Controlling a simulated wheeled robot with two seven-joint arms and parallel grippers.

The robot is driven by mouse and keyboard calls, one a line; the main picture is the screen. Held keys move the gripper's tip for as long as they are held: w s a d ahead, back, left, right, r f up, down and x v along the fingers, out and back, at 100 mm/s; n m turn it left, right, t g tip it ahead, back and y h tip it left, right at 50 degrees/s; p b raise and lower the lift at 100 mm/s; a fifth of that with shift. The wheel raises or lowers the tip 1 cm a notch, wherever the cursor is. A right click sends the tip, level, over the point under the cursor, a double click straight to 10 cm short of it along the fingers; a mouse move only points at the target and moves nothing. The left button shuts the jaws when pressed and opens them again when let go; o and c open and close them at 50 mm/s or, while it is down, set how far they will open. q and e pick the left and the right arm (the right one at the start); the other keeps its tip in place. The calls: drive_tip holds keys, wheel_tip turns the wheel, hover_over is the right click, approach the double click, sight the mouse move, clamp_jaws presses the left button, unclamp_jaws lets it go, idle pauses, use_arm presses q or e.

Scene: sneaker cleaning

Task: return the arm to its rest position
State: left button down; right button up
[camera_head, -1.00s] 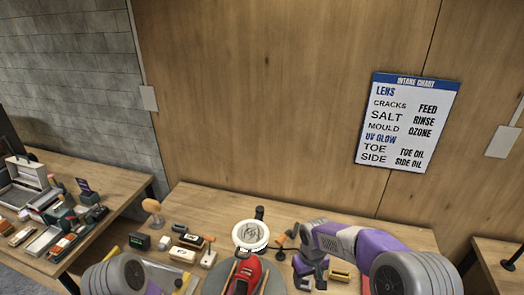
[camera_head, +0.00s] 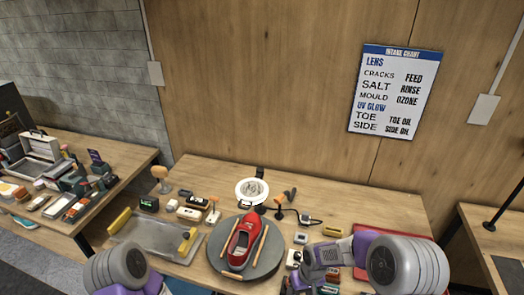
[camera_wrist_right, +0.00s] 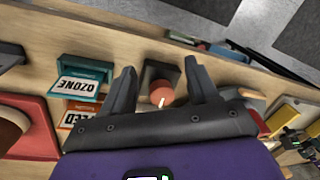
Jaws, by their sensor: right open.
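My right arm comes in from the right in the head view, low over the front right of the table (camera_head: 385,200). In the right wrist view my right gripper (camera_wrist_right: 160,78) is open, its two dark fingers apart with nothing held. A red-orange knob on a dark base (camera_wrist_right: 162,93) shows beyond and between the fingers, apart from them as far as I can tell. My left arm shows only as a grey and purple link at the lower left of the head view. Its gripper is out of frame.
A red sneaker (camera_head: 242,243) lies on a round grey turntable (camera_head: 218,247). Behind it stands a white round device (camera_head: 252,190). A clear tray (camera_head: 150,240) is at left. In the wrist view, a teal OZONE block (camera_wrist_right: 82,72) is left of the fingers. The table's back right is clear.

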drive_tip(key=s+a+f+m+t+y+b, duration=0.1)
drive_tip(key=s+f+m+b, duration=0.4)
drive_tip(key=s+f, duration=1.3)
wheel_tip(320, 180, down, 2)
drive_tip(key=a+y+b, duration=0.1)
drive_tip(key=b, duration=0.1)
drive_tip(key=shift+a+f+b, duration=0.2)
drive_tip(key=shift+b, duration=0.15)
